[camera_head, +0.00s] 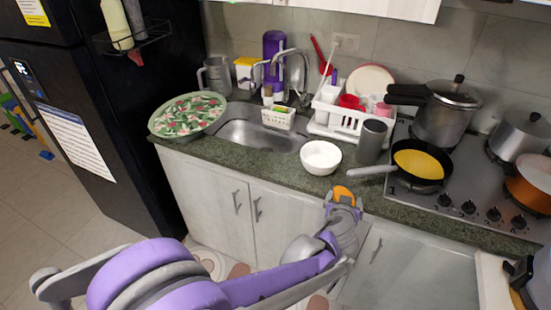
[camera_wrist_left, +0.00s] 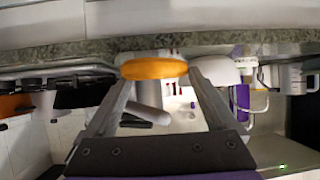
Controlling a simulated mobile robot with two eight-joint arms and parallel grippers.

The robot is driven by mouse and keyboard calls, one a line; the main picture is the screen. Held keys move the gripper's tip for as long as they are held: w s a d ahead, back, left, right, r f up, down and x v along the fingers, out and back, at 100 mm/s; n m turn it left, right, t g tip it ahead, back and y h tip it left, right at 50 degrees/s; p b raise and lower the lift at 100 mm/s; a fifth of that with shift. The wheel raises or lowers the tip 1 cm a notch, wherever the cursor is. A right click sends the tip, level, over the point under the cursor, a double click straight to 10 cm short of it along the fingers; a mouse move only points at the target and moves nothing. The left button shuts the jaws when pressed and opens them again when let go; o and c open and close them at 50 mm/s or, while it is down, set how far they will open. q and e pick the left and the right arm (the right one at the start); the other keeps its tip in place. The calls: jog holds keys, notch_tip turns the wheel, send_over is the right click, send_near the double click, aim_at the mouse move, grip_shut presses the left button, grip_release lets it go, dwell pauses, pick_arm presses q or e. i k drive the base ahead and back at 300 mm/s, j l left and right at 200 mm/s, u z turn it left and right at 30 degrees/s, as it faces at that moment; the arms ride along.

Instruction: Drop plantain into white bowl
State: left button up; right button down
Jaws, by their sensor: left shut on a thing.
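The plantain (camera_head: 344,192) is a small orange piece held at the tip of my left gripper (camera_head: 343,200). In the left wrist view the plantain (camera_wrist_left: 154,68) lies crosswise between the two fingertips of my left gripper (camera_wrist_left: 158,72), which is shut on it. The white bowl (camera_head: 321,160) stands upright on the counter's front edge, between the sink and the stove. My left gripper is in front of the counter, just to the right of the bowl in the head view and apart from it. The bowl (camera_wrist_left: 220,70) also shows partly behind a finger in the wrist view. My right gripper is not in view.
A grey cup (camera_head: 371,141) and a pan (camera_head: 420,166) with its handle stand right of the bowl. A dish rack (camera_head: 343,124) is behind it. The sink (camera_head: 260,134) and a floral tray (camera_head: 188,115) are to the left. Cabinet doors (camera_head: 215,190) lie below the counter.

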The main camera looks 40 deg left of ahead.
aim_at(315, 163)
jog(key=i+j+u, duration=0.15)
jog(key=i+u, duration=0.15)
jog(key=u, duration=0.15)
jog(key=i+u, duration=0.25)
jog(key=u, duration=0.25)
jog(key=i+z, duration=0.1)
jog(key=i+j, duration=0.05)
